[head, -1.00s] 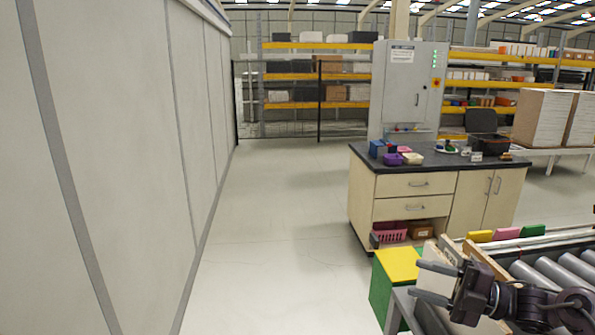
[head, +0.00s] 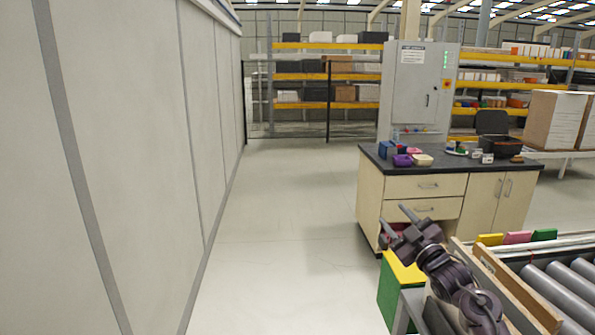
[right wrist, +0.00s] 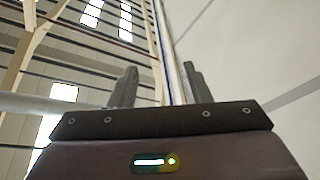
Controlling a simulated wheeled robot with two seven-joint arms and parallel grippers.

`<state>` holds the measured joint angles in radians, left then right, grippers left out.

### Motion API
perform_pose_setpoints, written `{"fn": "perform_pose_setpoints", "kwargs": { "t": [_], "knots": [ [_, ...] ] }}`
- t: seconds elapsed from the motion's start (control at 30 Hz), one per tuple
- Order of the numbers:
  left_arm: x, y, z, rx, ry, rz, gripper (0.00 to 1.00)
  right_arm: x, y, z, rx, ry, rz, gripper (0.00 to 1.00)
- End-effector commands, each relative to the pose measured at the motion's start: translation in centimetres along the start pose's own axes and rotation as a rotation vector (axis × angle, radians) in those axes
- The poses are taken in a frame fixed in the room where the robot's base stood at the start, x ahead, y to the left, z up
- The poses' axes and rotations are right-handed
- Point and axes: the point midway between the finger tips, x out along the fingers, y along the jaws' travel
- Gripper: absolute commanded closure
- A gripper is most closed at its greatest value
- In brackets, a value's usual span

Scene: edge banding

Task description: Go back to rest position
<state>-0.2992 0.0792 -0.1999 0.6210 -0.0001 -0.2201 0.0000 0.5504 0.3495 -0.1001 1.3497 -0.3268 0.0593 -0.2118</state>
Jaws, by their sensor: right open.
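My right gripper (head: 397,221) is in the lower right of the head view, with its arm coming up from the bottom edge. Its two fingers are apart and point up and to the left, in front of the cabinet's lower left side. In the right wrist view the same gripper (right wrist: 160,88) shows its fingers spread wide with nothing between them. Behind them are only the roof, windows and a pale wall. My left gripper is not in either view.
A roller conveyor (head: 560,292) with a wooden side board (head: 515,290) lies beside my right arm. A green and yellow box (head: 402,273) is just below the gripper. A cabinet with a dark top (head: 412,187) stands beyond. The floor (head: 285,245) along the left wall is clear.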

Motion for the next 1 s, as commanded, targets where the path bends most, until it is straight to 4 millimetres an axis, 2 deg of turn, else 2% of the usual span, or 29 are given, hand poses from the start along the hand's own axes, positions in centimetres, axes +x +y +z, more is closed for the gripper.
{"fn": "perform_pose_setpoints", "kwargs": {
  "t": [0.1, 0.2, 0.23, 0.37, 0.57, 0.67, 0.8, 0.87, 1.0],
  "knots": [
    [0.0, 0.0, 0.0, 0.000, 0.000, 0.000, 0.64, -0.8, 4.4, 4.2, 0.131, -0.196, 0.170, 0.56],
    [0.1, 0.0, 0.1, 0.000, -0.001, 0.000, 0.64, -2.5, 7.0, 7.7, 0.254, -0.336, 0.312, 0.56],
    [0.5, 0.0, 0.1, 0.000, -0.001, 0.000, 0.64, -3.0, 5.2, 9.3, 0.255, -0.354, 0.286, 0.56],
    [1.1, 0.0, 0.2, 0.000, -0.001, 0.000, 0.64, -4.9, 0.7, 14.1, 0.278, -0.437, 0.241, 0.56],
    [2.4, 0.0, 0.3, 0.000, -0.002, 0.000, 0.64, -10.0, -7.9, 22.5, 0.323, -0.595, 0.165, 0.56],
    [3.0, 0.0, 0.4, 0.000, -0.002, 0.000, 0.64, -13.8, -12.9, 26.9, 0.348, -0.690, 0.119, 0.56],
    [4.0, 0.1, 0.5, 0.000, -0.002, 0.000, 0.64, -19.9, -20.1, 32.2, 0.383, -0.821, 0.054, 0.56],
    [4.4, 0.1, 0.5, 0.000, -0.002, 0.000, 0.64, -22.8, -23.1, 34.2, 0.397, -0.877, 0.025, 0.56],
    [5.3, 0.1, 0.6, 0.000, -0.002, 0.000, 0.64, -30.1, -30.1, 38.0, 0.429, -1.008, -0.042, 0.56]
  ]
}}
